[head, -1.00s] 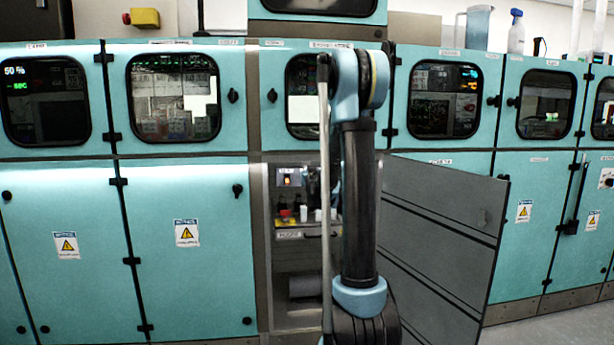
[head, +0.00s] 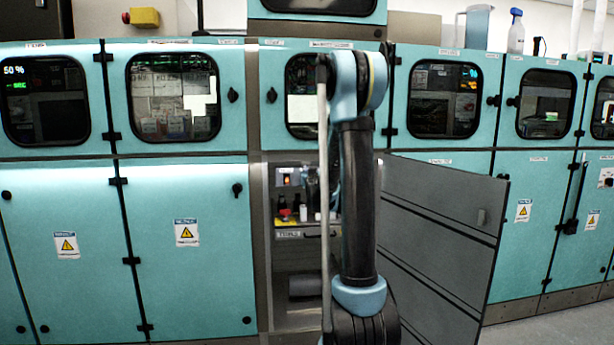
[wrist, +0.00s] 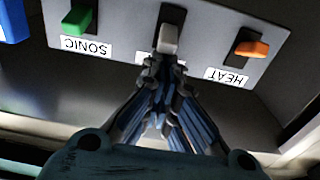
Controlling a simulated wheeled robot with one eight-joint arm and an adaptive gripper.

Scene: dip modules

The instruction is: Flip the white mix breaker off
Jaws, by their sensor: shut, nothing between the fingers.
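The white breaker (wrist: 167,38) is the middle lever on a grey panel (wrist: 130,14) in the wrist view. It sits between a green lever and an orange lever. My gripper (wrist: 163,62) is shut and empty, with its fingertips at the lower end of the white lever, touching or nearly touching it. The label under the white lever is mostly hidden by my fingers. In the head view my arm hides my gripper and most of the cabinet's right side, so the white breaker cannot be made out there.
The green lever (wrist: 76,20) is labelled SONIC and the orange lever (wrist: 251,48) is labelled HEAT, one on each side of my fingers. A blue object (wrist: 12,20) is at the left edge. The open grey cabinet door (head: 440,240) stands right of my arm.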

